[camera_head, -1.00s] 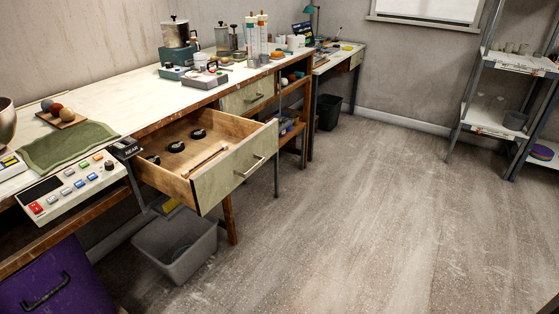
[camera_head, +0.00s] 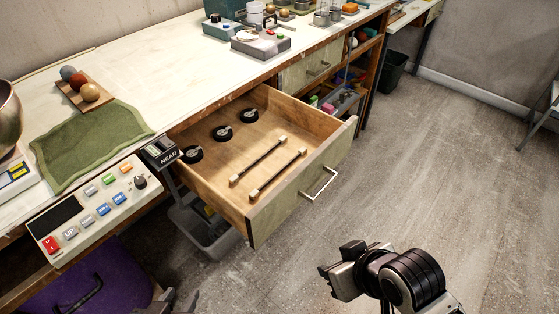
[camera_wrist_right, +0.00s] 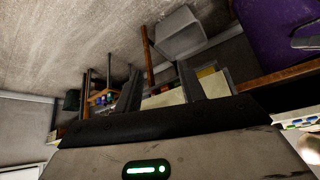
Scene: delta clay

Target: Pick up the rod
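Two dark rods with pale block ends lie side by side in the open wooden drawer: a rear rod (camera_head: 258,161) and a front rod (camera_head: 278,174) nearer the drawer front. My right gripper (camera_head: 327,279) is over the floor, in front of the drawer and apart from it. Its two fingers stand apart and empty in the right wrist view (camera_wrist_right: 160,88). My left gripper (camera_head: 181,297) shows only in part at the bottom edge of the head view, below the drawer, with its fingers apart and nothing seen between them.
The drawer (camera_head: 300,190) also holds several black round knobs (camera_head: 222,132). A grey bin (camera_head: 205,235) stands beneath. The floor (camera_head: 440,190) at right is clear.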

